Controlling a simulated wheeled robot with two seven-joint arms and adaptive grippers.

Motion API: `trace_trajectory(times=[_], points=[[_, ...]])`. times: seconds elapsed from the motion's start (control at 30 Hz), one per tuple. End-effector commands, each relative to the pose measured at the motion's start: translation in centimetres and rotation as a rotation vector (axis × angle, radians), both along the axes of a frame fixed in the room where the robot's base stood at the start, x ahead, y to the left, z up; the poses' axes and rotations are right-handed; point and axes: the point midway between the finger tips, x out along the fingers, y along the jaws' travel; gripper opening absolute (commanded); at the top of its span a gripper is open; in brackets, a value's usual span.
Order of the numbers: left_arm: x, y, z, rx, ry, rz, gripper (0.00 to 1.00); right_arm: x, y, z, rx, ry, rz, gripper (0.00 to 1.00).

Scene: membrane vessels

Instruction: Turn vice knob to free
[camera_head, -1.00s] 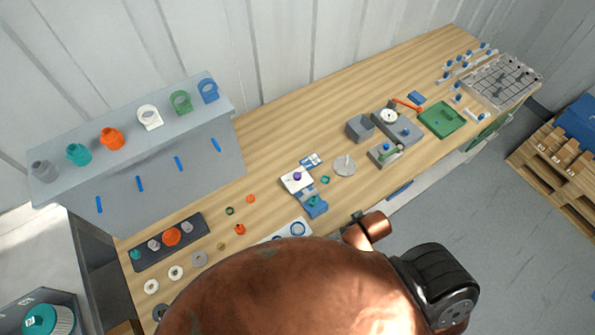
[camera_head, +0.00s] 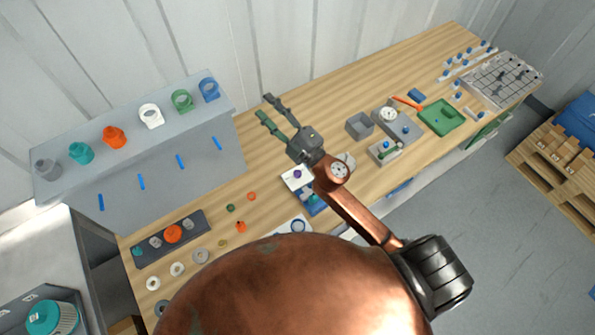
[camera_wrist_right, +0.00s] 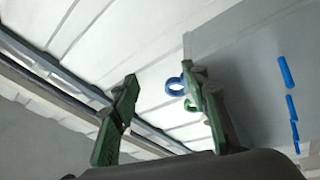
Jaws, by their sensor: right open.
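My right gripper (camera_head: 265,105) is raised over the bench in the head view, its green-tipped fingers spread and pointing to the upper left. It is empty. A blue fixture (camera_head: 314,207) with a teal knob (camera_head: 313,198) sits on the bench below my right wrist, partly hidden by the arm. A grey block with a green handle (camera_head: 388,152) stands further right. I cannot tell for sure which of these is the vice. My left gripper is not in view.
A grey shelf (camera_head: 150,170) with several coloured rings stands on the left. A white plate with a purple knob (camera_head: 297,174) lies beside the blue fixture. A grey box (camera_head: 360,126), a green tray (camera_head: 441,117) and a gridded rack (camera_head: 503,78) are to the right. The bench's back strip is mostly clear.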

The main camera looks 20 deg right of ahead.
Motion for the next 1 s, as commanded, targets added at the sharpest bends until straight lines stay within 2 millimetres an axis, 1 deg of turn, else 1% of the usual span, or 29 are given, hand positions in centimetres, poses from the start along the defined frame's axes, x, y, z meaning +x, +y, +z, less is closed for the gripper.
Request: trace_trajectory(times=[0.03, 0.07, 0.1, 0.17, 0.2, 0.27, 0.3, 0.37, 0.4, 0.47, 0.5, 0.57, 0.6, 0.67, 0.7, 0.8, 0.9, 1.0], points=[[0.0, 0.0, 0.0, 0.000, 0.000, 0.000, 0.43, 0.0, 3.6, 0.4, -0.115, -0.057, 0.102, 0.42], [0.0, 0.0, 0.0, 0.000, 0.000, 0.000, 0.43, -0.3, 5.7, 0.2, -0.183, -0.085, 0.165, 0.42], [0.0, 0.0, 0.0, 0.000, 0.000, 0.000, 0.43, -0.8, 8.3, -0.5, -0.278, -0.115, 0.248, 0.42], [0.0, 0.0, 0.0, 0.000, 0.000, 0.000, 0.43, -1.6, 11.8, -2.3, -0.425, -0.145, 0.371, 0.42], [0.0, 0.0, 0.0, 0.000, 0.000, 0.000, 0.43, -2.2, 13.6, -4.0, -0.526, -0.154, 0.452, 0.42], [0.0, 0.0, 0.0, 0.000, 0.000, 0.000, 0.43, -2.9, 15.6, -7.2, -0.683, -0.152, 0.567, 0.42], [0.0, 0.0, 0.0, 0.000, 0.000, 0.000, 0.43, -3.3, 16.3, -9.5, -0.788, -0.139, 0.641, 0.42], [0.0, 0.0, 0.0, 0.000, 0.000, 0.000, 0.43, -3.8, 16.3, -13.4, -0.950, -0.101, 0.746, 0.42], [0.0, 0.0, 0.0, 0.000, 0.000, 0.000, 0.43, -3.9, 15.7, -16.0, -1.058, -0.062, 0.809, 0.42], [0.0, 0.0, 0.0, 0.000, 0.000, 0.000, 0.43, -3.9, 13.8, -19.7, -1.217, 0.014, 0.894, 0.42], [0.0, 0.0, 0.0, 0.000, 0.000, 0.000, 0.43, -3.8, 11.9, -21.9, -1.318, 0.078, 0.943, 0.42], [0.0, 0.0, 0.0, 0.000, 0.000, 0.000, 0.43, -3.6, 8.6, -24.6, -1.458, 0.184, 1.001, 0.42], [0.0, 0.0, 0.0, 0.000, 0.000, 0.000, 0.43, -3.4, 6.2, -26.0, -1.541, 0.261, 1.032, 0.42], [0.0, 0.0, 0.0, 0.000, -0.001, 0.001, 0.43, -3.1, 2.6, -27.2, -1.644, 0.377, 1.062, 0.42], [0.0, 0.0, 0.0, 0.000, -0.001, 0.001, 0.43, -3.0, 0.4, -27.8, -1.702, 0.450, 1.076, 0.42], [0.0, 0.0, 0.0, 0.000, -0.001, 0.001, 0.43, -2.8, -4.1, -28.2, -1.803, 0.605, 1.093, 0.42], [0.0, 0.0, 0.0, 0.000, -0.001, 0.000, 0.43, -2.9, -6.7, -28.1, -1.854, 0.703, 1.096, 0.42], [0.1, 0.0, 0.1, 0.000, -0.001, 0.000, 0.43, -3.0, -7.8, -28.4, -1.871, 0.746, 1.098, 0.42]])
